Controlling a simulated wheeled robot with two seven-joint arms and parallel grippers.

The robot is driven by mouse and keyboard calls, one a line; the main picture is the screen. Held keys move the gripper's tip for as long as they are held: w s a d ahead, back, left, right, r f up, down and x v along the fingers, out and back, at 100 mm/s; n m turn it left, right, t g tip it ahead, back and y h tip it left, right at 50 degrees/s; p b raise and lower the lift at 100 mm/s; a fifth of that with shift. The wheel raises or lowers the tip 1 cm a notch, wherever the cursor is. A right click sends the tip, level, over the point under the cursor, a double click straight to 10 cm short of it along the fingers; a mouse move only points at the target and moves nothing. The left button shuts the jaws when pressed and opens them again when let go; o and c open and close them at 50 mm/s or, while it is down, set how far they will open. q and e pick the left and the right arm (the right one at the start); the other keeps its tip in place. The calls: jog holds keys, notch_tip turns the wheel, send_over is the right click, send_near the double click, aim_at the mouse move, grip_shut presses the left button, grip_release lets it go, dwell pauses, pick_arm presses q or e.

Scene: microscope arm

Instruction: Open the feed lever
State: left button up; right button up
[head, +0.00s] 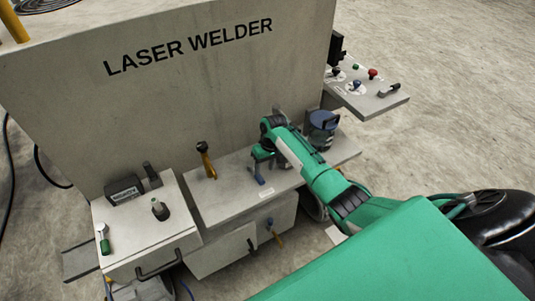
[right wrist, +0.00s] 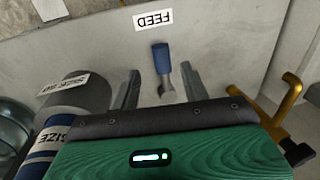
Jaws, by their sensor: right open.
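The feed lever has a blue grip on a grey metal arm (right wrist: 162,58). In the right wrist view it lies on the grey shelf, its blue end toward the white FEED label (right wrist: 153,20). My right gripper (right wrist: 160,90) is open, with one grey finger on each side of the lever's lower part; I cannot tell whether either finger touches it. In the head view the blue lever end (head: 260,179) shows just in front of my right gripper (head: 262,160), and the gripper hides the rest. My left gripper is not in view.
An orange lever with a black knob (head: 206,161) stands left of the gripper. A blue and grey cylinder (head: 322,124) stands close on the right. The large LASER WELDER housing (head: 180,100) rises behind. A control box (head: 146,226) is at left.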

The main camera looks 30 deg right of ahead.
notch_tip(320, 180, up, 7)
jog(key=d+b, duration=0.1)
jog(key=shift+d+r, duration=0.2)
jog(key=shift+d, duration=0.05)
dwell(0.3)
